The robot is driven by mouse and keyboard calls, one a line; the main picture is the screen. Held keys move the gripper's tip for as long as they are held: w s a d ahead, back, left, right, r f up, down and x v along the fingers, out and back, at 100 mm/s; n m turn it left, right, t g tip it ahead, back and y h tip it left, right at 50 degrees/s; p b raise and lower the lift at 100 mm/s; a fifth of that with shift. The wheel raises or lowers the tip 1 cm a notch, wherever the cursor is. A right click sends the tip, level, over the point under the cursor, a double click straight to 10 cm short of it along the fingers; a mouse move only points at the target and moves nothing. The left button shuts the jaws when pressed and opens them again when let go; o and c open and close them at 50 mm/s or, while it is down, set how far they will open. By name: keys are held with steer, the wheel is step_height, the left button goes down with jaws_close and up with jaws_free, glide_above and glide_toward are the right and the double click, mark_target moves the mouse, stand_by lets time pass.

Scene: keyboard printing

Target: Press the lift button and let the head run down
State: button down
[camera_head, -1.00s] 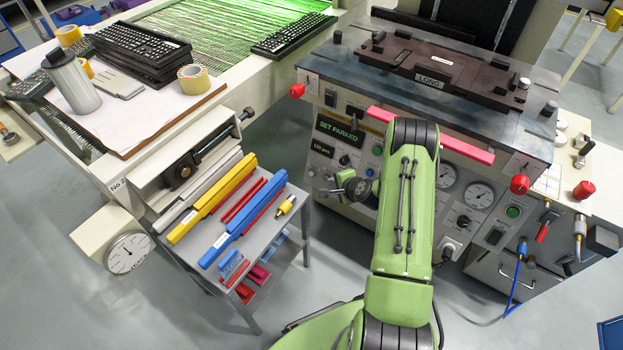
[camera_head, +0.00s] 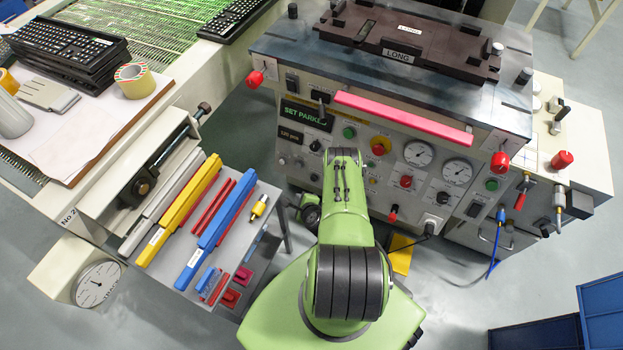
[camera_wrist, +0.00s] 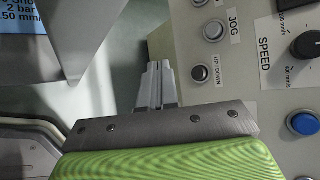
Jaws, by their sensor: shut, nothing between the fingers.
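In the wrist view, my gripper (camera_wrist: 157,88) is shut and empty, its grey fingers pointing at the left edge of the control panel. A dark round button marked UP / DOWN (camera_wrist: 200,73) sits on the panel to the right of the fingertips, with a visible gap beside them. A pale button marked JOG (camera_wrist: 213,30) is above it. In the head view, the panel's green display (camera_head: 305,116) reads SET PARKED. A dark plate marked LONG (camera_head: 440,62) lies on the machine's top. My arm hides the fingers in the head view.
The wrist view also shows a black SPEED knob (camera_wrist: 308,44) and a blue button (camera_wrist: 303,123). The panel carries a yellow-ringed red button (camera_head: 380,146), gauges (camera_head: 418,153) and a long pink bar (camera_head: 400,118). A shelf cart with coloured bars (camera_head: 215,238) stands close on the left.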

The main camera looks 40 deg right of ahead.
mark_target(314, 178)
steer(key=w+d+f+b, duration=0.2)
steer(key=d+b, duration=0.3)
steer(key=d, duration=0.2)
steer(key=shift+w+d+f, duration=0.3)
steer(key=shift+f, duration=0.05)
stand_by(1.6)
steer(key=shift+w+d+f, duration=0.1)
steer(key=shift+w+d, duration=0.05)
steer(key=shift+d, duration=0.25)
steer(key=shift+w+d+f, duration=0.15)
steer(key=shift+d, duration=0.25)
stand_by(0.8)
steer(key=shift+s+a+r+p, duration=0.15)
steer(key=shift+a+p, duration=0.25)
steer(key=shift+s+a+r+p, duration=0.1)
steer(key=shift+s+a+p, duration=0.05)
steer(key=shift+a+p, duration=0.2)
